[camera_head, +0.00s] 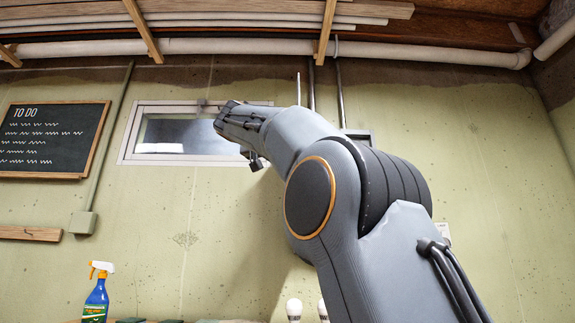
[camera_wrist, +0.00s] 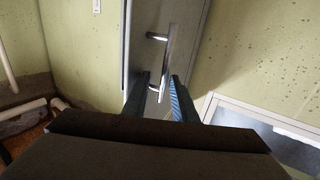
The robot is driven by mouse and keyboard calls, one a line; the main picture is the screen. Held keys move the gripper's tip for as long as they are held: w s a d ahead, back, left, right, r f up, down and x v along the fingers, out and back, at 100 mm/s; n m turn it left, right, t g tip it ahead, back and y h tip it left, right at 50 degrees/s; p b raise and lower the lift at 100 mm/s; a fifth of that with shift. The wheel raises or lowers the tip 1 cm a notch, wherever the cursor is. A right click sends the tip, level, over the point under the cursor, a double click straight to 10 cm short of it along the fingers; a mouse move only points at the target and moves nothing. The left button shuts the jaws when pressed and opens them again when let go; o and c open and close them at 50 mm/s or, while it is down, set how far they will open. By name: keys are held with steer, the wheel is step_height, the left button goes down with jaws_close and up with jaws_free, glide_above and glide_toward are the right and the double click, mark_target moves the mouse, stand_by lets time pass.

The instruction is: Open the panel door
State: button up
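The panel door (camera_wrist: 140,45) is a flat grey panel on the wall, and it looks closed. It carries a silver bar handle (camera_wrist: 168,48) on two posts. In the wrist view, the two dark fingers of my gripper (camera_wrist: 159,76) are apart. The near end of the handle shows between them, closer to the right finger; I cannot tell whether they touch. In the head view a grey panel edge (camera_head: 360,134) shows behind my arm, which hides most of it. My fingers cannot be made out there.
A white-framed window (camera_head: 130,150) is left of the panel in the head view; its frame also shows in the wrist view (camera_wrist: 225,105). Pipes (camera_head: 430,51) and wooden joists run overhead. A chalkboard (camera_head: 50,140) hangs left. A blue spray bottle (camera_head: 97,298) stands below.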

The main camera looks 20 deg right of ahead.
steer(key=v, duration=0.6)
steer(key=shift+s, duration=0.1)
stand_by(0.3)
